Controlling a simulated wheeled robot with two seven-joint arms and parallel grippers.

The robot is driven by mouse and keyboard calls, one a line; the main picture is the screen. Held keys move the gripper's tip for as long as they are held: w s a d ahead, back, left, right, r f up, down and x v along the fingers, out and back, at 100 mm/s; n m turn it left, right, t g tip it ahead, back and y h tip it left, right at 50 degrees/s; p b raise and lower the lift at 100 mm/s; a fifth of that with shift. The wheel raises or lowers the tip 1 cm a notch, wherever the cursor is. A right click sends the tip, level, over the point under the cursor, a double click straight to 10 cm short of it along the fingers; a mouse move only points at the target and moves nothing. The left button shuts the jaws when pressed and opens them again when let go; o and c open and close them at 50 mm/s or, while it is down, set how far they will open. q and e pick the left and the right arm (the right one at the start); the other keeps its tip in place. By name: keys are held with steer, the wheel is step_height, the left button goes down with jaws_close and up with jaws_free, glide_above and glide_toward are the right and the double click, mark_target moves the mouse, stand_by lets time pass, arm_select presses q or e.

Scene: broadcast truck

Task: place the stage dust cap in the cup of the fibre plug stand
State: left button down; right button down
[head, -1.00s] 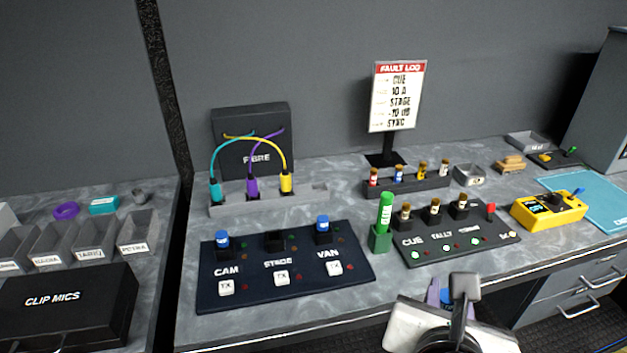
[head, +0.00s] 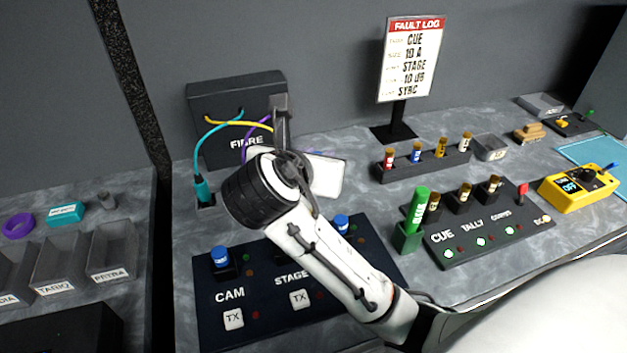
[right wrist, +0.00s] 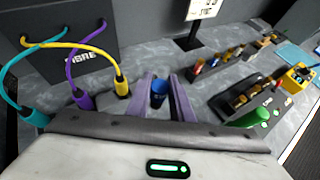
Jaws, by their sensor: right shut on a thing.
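My right gripper (right wrist: 165,88) has purple fingers shut on a blue cap, the stage dust cap (right wrist: 158,90). The fibre plug stand (right wrist: 104,104) is just left of the fingers in the right wrist view, with a teal plug (right wrist: 32,115), a purple plug (right wrist: 82,99) and a yellow plug (right wrist: 121,87). The cup cannot be made out; the gripper seems to cover that end. In the head view my right arm covers most of the stand and hides the cap. Whether cap and stand touch cannot be told. My left gripper is not in view.
The black fibre box (head: 235,95) stands behind the stand. The CAM panel (head: 262,292) in front carries a CAM cap (head: 220,257) and a VAN cap (head: 341,222), both blue. A green tube (head: 419,208) and a fuse rack (head: 430,163) are to the right.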

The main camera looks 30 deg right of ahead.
steer(key=w+d+m+g+h+b, duration=0.2)
steer(key=w+d+m+g, duration=0.2)
steer(key=w+d, duration=0.4)
steer(key=f, duration=1)
steer(key=shift+w+d+f, duration=0.1)
steer(key=shift+w+f, duration=0.15)
steer(key=shift+w, duration=0.05)
steer(key=c, duration=1.8)
jaws_free()
steer(key=shift+f, duration=0.1)
steer(key=shift+c, duration=0.2)
